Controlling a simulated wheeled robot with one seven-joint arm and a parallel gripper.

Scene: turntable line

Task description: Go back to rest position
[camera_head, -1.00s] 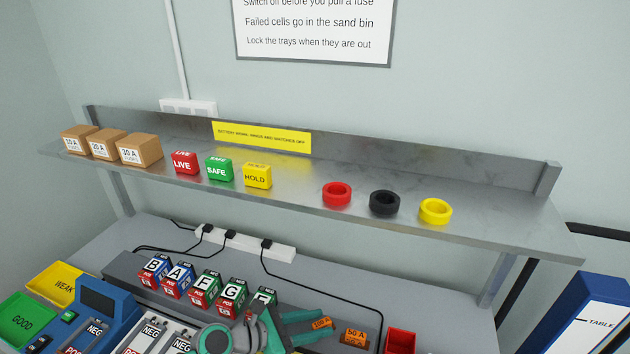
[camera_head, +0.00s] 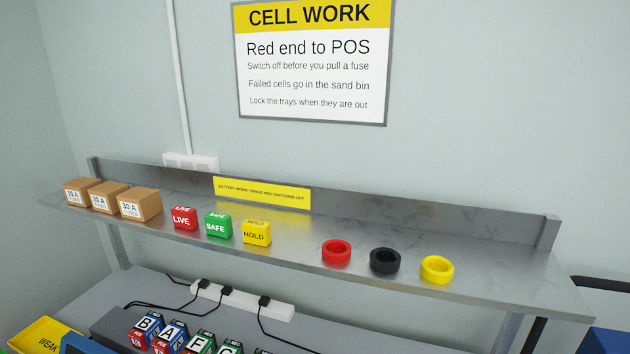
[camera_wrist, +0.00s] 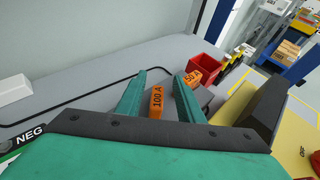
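My gripper (camera_wrist: 160,75) shows in the wrist view with its two green fingers spread apart. An orange fuse marked 100 A (camera_wrist: 157,102) appears in the gap between the fingers, with clear space on both sides, so nothing is gripped. My gripper is out of the head view.
A second orange fuse (camera_wrist: 192,77) and a red bin (camera_wrist: 207,66) lie beyond the right finger. In the head view, a grey shelf (camera_head: 300,237) carries boxes, coloured blocks and tape rolls. Lettered cells (camera_head: 146,325) stand below. A black cable (camera_wrist: 80,97) crosses the bench.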

